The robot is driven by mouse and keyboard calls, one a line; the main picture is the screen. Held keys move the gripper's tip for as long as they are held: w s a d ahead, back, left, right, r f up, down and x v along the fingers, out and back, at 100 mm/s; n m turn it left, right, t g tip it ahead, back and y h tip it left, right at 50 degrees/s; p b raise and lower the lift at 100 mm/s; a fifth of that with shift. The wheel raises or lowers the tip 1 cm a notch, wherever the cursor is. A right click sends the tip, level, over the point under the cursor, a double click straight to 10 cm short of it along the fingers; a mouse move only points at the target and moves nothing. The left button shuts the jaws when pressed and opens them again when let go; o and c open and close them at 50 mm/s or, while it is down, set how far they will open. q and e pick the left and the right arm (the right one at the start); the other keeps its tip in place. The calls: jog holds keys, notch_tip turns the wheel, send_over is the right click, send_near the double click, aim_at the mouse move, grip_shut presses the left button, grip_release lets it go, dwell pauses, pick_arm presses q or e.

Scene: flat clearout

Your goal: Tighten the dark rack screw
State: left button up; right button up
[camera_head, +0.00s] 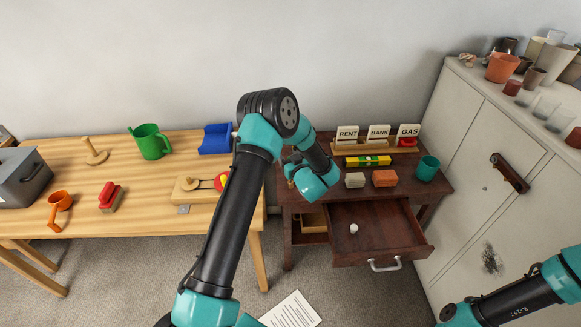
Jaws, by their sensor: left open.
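A dark brown rack-like piece (510,172) sits tilted on the pale cabinet's front at the right. A small reddish part shows near its upper end; I cannot make out a screw there. My left arm rises through the middle and bends down over the left side of the dark wooden desk. My left gripper (290,170) is small and partly hidden by its own wrist; it is open, far left of the dark piece. My right arm comes in at the lower right, and its gripper is out of view.
The dark desk (440,188) has an open drawer (375,215) with a white item in it. RENT, BANK and GAS cards stand behind a yellow level, two blocks and a teal cup (428,168). A light wood table (85,225) is left. Pots and glasses crowd the cabinet top.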

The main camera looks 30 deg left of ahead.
pick_arm(q)
jog(key=c, duration=1)
jog(key=shift+r, duration=0.1)
jog(key=s+d+r, duration=0.1)
jog(key=s+d, duration=0.1)
jog(key=s, duration=0.2)
jog(key=s+d+r, duration=0.2)
jog(key=s+d, duration=0.1)
jog(key=s, duration=0.2)
jog(key=s+d+r, duration=0.1)
jog(key=s+d, duration=0.2)
jog(key=s, duration=0.1)
jog(key=shift+s+d+r, duration=0.25)
jog(key=shift+s+r, duration=0.05)
jog(key=shift+r, duration=0.1)
